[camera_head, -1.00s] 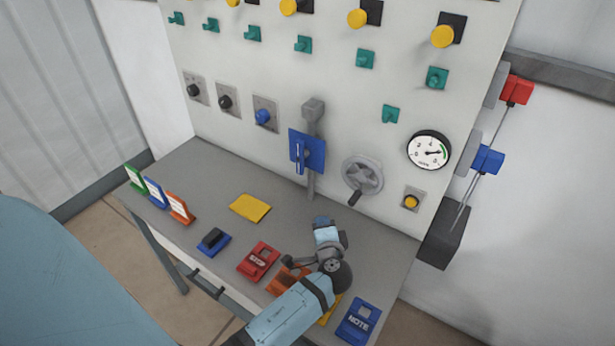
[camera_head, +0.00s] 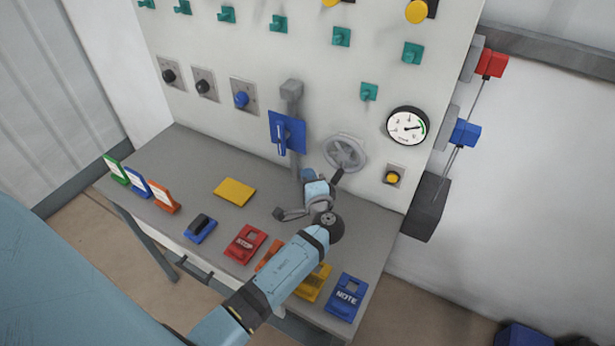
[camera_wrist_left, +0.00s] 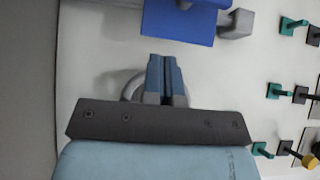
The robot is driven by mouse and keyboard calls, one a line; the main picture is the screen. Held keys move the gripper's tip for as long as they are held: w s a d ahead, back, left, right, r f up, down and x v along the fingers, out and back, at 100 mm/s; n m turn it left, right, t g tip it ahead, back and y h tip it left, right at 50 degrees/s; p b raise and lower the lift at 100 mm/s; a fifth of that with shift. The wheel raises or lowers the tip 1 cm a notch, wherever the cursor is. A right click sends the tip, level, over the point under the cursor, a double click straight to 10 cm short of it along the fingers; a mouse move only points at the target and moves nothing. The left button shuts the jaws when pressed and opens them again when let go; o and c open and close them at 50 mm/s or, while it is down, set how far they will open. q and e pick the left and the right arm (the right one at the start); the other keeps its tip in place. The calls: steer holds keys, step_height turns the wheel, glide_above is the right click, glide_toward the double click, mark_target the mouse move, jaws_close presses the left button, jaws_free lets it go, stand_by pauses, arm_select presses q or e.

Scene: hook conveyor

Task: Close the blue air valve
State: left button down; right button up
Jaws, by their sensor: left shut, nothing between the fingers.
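The blue valve (camera_head: 296,136) is a blue plate with an upright blue handle on a grey vertical pipe at the panel's front. In the left wrist view the blue plate (camera_wrist_left: 187,22) is at the top, just past the fingertips. My left gripper (camera_head: 309,174) is low in front of the panel, below the blue valve and left of the grey handwheel. In the left wrist view its fingers (camera_wrist_left: 163,60) are together and empty. A gap shows between them and the blue plate. My right gripper is out of view.
The grey handwheel (camera_head: 346,152) with a dark handle is close to my left gripper. Coloured signs and blocks, including a red one (camera_head: 245,243) and a yellow pad (camera_head: 235,192), lie on the grey table (camera_head: 170,150). A gauge (camera_head: 407,126) is right of the wheel.

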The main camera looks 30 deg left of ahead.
mark_target(281, 139)
arm_select(q)
steer(key=w+a+p, duration=0.3)
steer(key=a, duration=0.5)
steer(key=shift+w+a, duration=0.3)
steer(key=shift+w, duration=0.1)
steer(key=shift+f, duration=0.1)
